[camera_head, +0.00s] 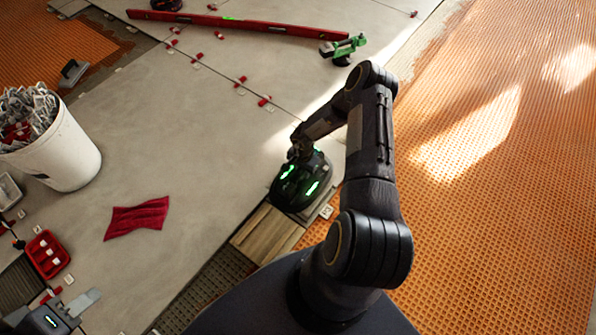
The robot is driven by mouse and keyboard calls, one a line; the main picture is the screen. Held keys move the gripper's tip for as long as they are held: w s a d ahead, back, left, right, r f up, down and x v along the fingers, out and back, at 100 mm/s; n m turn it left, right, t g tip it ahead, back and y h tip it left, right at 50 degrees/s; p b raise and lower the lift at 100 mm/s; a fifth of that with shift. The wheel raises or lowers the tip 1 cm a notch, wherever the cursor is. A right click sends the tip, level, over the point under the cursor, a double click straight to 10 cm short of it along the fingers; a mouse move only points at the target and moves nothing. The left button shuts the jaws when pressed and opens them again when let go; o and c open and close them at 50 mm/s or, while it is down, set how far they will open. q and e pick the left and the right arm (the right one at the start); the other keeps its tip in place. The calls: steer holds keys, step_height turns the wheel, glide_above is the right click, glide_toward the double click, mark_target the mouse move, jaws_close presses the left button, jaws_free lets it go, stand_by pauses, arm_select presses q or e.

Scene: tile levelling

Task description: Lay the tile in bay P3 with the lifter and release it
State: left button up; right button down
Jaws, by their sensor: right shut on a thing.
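My right gripper (302,182), dark with two green light strips, is low over the edge of the laid floor. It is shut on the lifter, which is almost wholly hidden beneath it. A brown wood-look piece (268,233), perhaps the tile, shows just below and left of this gripper. I cannot tell whether it touches the bed or is joined to the lifter. No label for bay P3 is readable.
Large grey tiles (190,130) with red wedges fill the middle. Orange matting (500,170) covers the right. A white bucket of clips (62,160), a red cloth (137,218) and a red tray (47,254) are left. A red level (235,24) and green-black tool (342,48) lie behind.

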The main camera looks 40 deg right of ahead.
mark_target(303, 177)
steer(key=shift+d+f, duration=0.1)
steer(key=shift+f, duration=0.2)
steer(key=shift+f+b, duration=2.65)
steer(key=shift+f, duration=0.95)
steer(key=shift+f+b, duration=0.75)
steer(key=shift+b, duration=0.2)
